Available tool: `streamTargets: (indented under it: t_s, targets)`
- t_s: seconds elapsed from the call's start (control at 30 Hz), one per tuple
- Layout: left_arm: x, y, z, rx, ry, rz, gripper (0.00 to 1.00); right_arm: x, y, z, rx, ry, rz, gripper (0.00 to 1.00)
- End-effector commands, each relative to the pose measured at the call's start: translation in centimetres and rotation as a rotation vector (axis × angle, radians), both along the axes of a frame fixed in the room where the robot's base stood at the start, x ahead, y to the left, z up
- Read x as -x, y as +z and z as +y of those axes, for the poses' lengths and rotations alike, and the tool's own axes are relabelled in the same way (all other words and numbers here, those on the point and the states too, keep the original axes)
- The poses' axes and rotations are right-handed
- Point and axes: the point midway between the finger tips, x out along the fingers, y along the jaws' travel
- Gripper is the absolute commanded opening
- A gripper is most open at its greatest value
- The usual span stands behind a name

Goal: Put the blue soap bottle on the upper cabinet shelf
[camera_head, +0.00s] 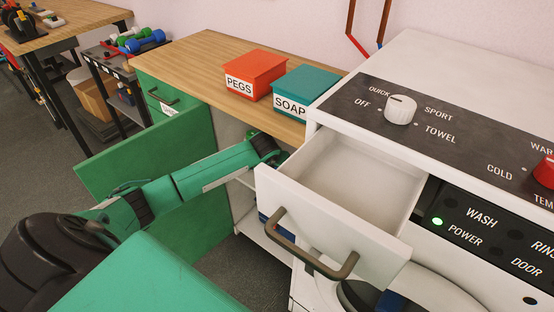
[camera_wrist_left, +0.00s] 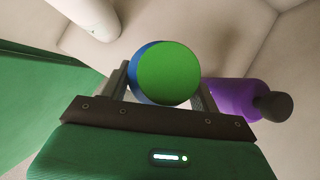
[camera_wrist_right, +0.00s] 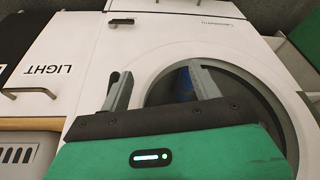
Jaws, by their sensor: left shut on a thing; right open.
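The blue soap bottle (camera_wrist_left: 134,72) shows end-on in the left wrist view, with a large green round end (camera_wrist_left: 168,73) towards the camera. My left gripper (camera_wrist_left: 163,84) is shut on it, a finger on each side. Pale cabinet walls and a shelf surface (camera_wrist_left: 225,50) surround it. In the head view my left arm reaches into the open cabinet (camera_head: 228,125) under the wooden counter; the gripper and held bottle are hidden there. I cannot tell which shelf level the bottle is at, or whether it touches one. My right gripper (camera_wrist_right: 160,88) is open and empty before the washer.
A purple bottle (camera_wrist_left: 232,98) is close right of the held bottle, and a white one (camera_wrist_left: 88,15) is at upper left. The green cabinet door (camera_head: 125,165) stands open. The white drawer (camera_head: 330,220) juts out beside my left arm. PEGS (camera_head: 255,72) and SOAP (camera_head: 305,88) boxes stand above.

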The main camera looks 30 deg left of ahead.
Motion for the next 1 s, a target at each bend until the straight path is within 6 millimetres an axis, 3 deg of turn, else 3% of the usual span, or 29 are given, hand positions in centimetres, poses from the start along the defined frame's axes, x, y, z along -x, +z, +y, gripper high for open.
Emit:
streamTargets:
  t_s: [0.27, 0.37, 0.6, 0.63, 0.73, 1.0]
  targets:
    - [-3.8, 0.2, 1.2, 0.002, 0.001, -0.005, 0.00, 0.1, 0.6, 0.0, -0.001, 0.001, -0.008, 0.64]
    - [-3.5, -1.1, 1.2, 0.001, 0.001, 0.000, 0.00, 0.1, 0.8, 0.0, -0.002, 0.001, -0.012, 0.64]
    - [-3.5, -1.3, 1.2, 0.000, 0.000, -0.003, 0.00, 0.5, 0.8, 0.0, -0.002, 0.000, -0.006, 0.64]
    - [-3.4, -1.5, 1.2, 0.000, 0.000, 0.000, 0.64, 0.5, 0.8, -0.1, -0.002, 0.000, -0.005, 0.64]
    - [-3.4, -1.5, 1.2, 0.000, 0.000, 0.000, 0.84, 0.5, 0.8, -0.1, -0.002, 0.000, -0.005, 0.64]
    - [-3.4, -1.5, 1.2, 0.000, 0.000, 0.000, 0.84, 0.4, 0.6, -0.1, 0.000, 0.000, -0.002, 0.64]
